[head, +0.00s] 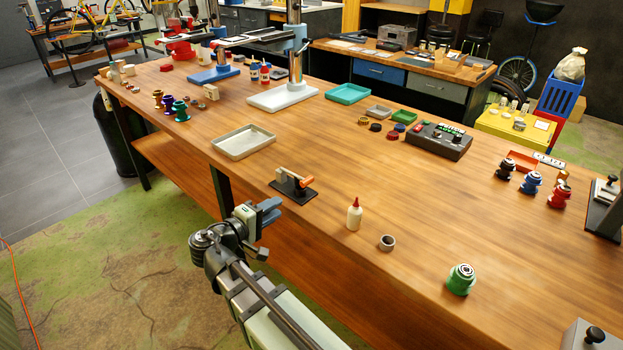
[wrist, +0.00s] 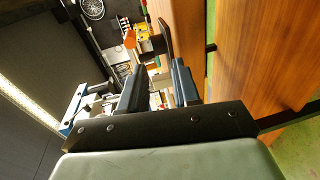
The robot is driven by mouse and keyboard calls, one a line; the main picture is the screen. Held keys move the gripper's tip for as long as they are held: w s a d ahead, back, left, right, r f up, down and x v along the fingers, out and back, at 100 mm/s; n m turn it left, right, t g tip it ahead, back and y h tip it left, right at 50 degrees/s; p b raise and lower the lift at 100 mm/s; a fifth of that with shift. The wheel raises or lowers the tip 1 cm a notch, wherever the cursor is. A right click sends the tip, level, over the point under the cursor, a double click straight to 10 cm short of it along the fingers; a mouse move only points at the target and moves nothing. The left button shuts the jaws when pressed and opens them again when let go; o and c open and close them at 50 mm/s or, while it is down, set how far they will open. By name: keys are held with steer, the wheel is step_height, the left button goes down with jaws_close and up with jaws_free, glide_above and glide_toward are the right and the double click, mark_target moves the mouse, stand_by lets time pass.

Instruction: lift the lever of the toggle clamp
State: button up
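The toggle clamp (head: 297,192) stands near the front edge of the workbench in the head view. It has a dark base plate and a lever with an orange grip (head: 300,181) that lies low, roughly level, pointing right. My gripper (head: 268,210) is in front of the bench edge, just nearer to the camera than the clamp and apart from it. In the wrist view, the two fingers of my gripper (wrist: 160,82) are spread with a gap between them, holding nothing. The clamp's orange grip (wrist: 157,43) and dark base (wrist: 166,36) show beyond the fingertips.
A grey tray (head: 243,153) lies behind and left of the clamp on the workbench (head: 340,265). A green spool-like part (head: 461,279) is farther right. The wood around the clamp is clear.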

mark_target(305, 182)
steer(key=w+d+r, duration=0.1)
steer(key=w+d, duration=0.2)
steer(key=w+d+r+h, duration=0.1)
steer(key=w+d, duration=0.2)
steer(key=d, duration=0.1)
steer(key=w+d+r+h, duration=0.1)
steer(key=w+d, duration=0.2)
steer(key=shift+w+d+m+t, duration=0.1)
steer(key=shift+d+m+t, duration=0.25)
steer(key=shift+m+t, duration=0.05)
steer(key=shift+c, duration=0.2)
jaws_close()
stand_by(0.5)
